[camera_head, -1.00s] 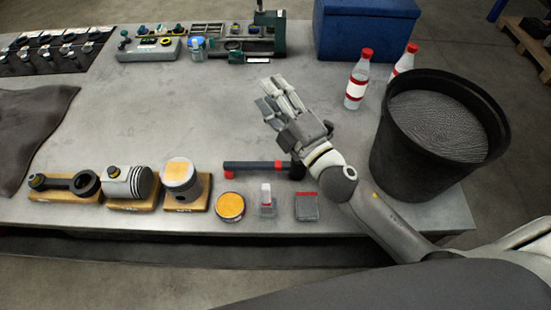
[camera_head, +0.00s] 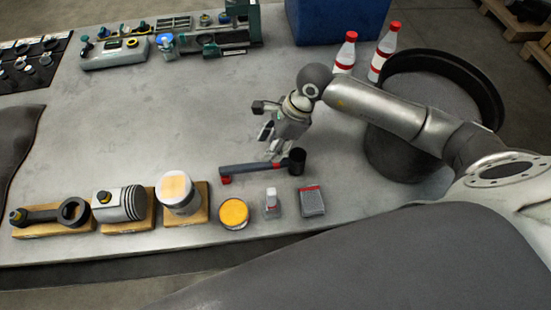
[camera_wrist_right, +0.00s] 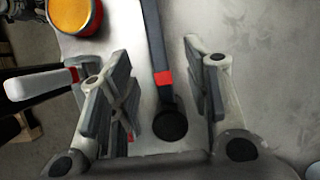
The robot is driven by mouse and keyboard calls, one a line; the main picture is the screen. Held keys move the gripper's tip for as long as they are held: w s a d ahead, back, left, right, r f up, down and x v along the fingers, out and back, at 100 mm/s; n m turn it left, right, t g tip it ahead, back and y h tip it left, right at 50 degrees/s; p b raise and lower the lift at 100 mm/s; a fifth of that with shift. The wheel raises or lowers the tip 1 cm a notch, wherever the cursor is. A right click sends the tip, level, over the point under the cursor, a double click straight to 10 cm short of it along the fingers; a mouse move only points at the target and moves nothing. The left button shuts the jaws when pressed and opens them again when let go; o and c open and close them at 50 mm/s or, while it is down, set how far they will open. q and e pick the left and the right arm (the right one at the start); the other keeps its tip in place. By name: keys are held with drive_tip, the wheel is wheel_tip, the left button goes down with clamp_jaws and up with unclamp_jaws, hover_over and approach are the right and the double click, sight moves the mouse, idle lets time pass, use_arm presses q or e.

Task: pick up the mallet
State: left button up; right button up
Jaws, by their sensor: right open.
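The mallet (camera_head: 255,169) lies on the grey bench, with a dark handle, red bands and a dark round head (camera_head: 297,161) at its right end. My right gripper (camera_head: 273,148) points down over the mallet, close to its head. In the right wrist view the gripper (camera_wrist_right: 157,58) is open, with one finger on each side of the mallet's handle (camera_wrist_right: 154,42). The mallet's head (camera_wrist_right: 170,124) shows low between the fingers. I see no grip on it; the exact height above the bench is hard to tell. My left gripper is not in view.
In front of the mallet stand a yellow-topped tin (camera_head: 233,213), a small bottle (camera_head: 271,203) and a grey-and-red box (camera_head: 312,201). A piston (camera_head: 178,192) is on a wooden block. A black bucket (camera_head: 400,160) and red-capped bottles (camera_head: 346,54) are at right. The bench's middle is clear.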

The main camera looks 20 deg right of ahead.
sight(261, 164)
drive_tip(key=shift+f, duration=0.4)
drive_tip(key=b+x, duration=0.2)
drive_tip(key=x, duration=0.2)
drive_tip(key=shift+s+a+f+b, duration=0.1)
drive_tip(key=shift+f+b, duration=0.25)
drive_tip(key=shift+b, duration=0.05)
drive_tip(key=x, duration=0.1)
drive_tip(key=b+x, duration=0.1)
drive_tip(key=x, duration=0.1)
drive_tip(key=b+x, duration=0.1)
drive_tip(key=x, duration=0.1)
drive_tip(key=shift+s+a+f, duration=0.1)
drive_tip(key=shift+a+f, duration=0.05)
clamp_jaws()
